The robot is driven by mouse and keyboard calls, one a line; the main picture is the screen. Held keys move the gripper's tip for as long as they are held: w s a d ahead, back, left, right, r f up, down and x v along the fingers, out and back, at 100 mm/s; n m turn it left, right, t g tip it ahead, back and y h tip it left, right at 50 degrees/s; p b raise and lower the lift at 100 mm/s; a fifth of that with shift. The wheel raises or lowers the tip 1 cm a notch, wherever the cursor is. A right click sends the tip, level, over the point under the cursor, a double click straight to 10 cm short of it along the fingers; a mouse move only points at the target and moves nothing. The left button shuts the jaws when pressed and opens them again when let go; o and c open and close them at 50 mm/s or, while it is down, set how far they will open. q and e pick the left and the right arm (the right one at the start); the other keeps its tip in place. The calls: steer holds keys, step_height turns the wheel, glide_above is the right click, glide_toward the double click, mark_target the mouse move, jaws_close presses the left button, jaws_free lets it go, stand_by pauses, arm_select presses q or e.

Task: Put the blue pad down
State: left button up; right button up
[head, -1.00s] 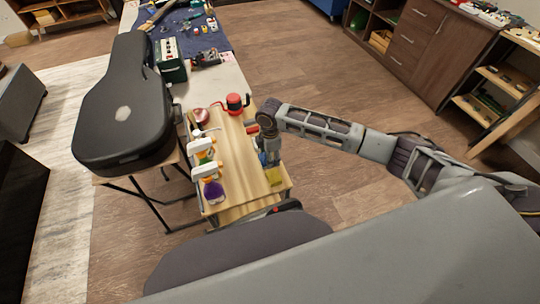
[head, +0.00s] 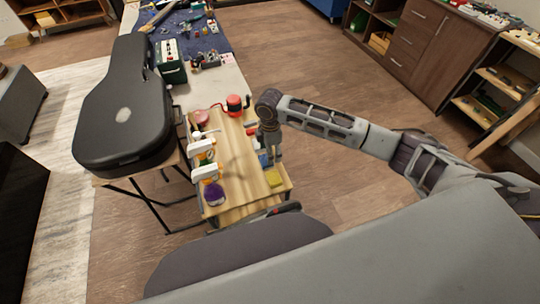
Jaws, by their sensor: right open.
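The blue pad (head: 264,160) lies on the right side of the wooden cart top (head: 235,165), just behind a yellow pad (head: 273,178). My right gripper (head: 274,160) points down beside the blue pad and partly overlaps it in the head view. Its fingers are open, with nothing seen between them. Whether a finger still touches the pad cannot be told. My left gripper is out of view.
Spray bottles (head: 207,171) and a purple bottle (head: 214,193) line the cart's left edge. A red pot-like item (head: 235,105) stands at the back, with a small red item (head: 251,128) nearer. A black guitar case (head: 125,110) lies at left. The cart's middle is clear.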

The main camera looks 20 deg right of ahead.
step_height(320, 180, up, 8)
stand_by(0.5)
stand_by(0.7)
